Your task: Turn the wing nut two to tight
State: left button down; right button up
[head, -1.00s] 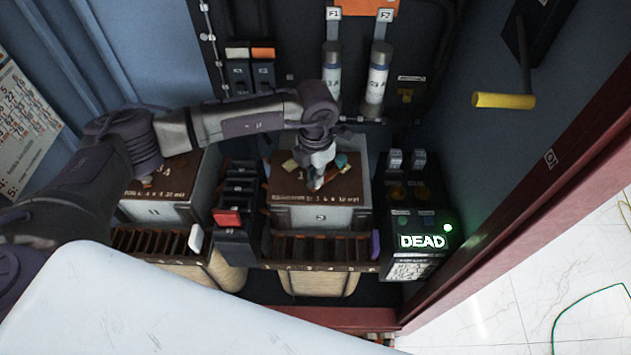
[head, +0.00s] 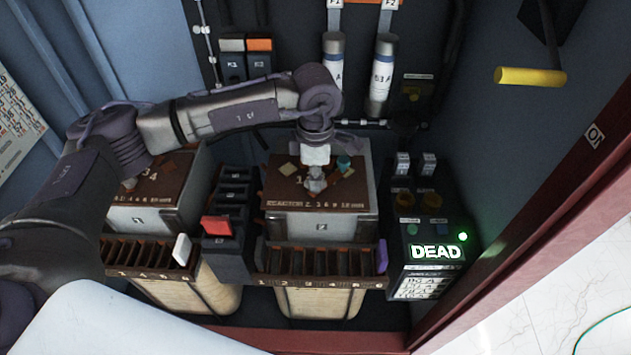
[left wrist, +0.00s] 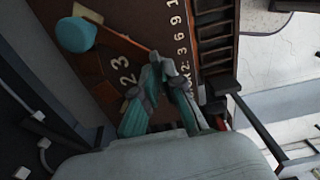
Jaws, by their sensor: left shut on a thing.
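The brown-topped box (head: 285,200) marked 2 stands in the middle of the head view. My left gripper (head: 316,187) points down onto its top from above. In the left wrist view the left gripper's two fingers (left wrist: 160,66) are close together over the brown top, beside printed digits. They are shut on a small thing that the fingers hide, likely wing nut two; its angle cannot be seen. A teal round knob (left wrist: 75,34) stands apart from the fingers; it also shows in the head view (head: 343,163). My right gripper is not in view.
A slotted rack (head: 320,262) runs along the box's front. A similar brown-topped box (head: 145,218) and a red switch (head: 216,226) are at left. Two upright cylinders (head: 381,75) stand behind.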

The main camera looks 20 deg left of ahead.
pick_arm(q)
jog(key=shift+w+r, duration=0.1)
jog(key=shift+r, duration=0.05)
dwell(0.4)
jog(key=c, duration=1.3)
grip_release()
notch_tip(320, 180, up, 12)
jog(key=shift+f, duration=0.1)
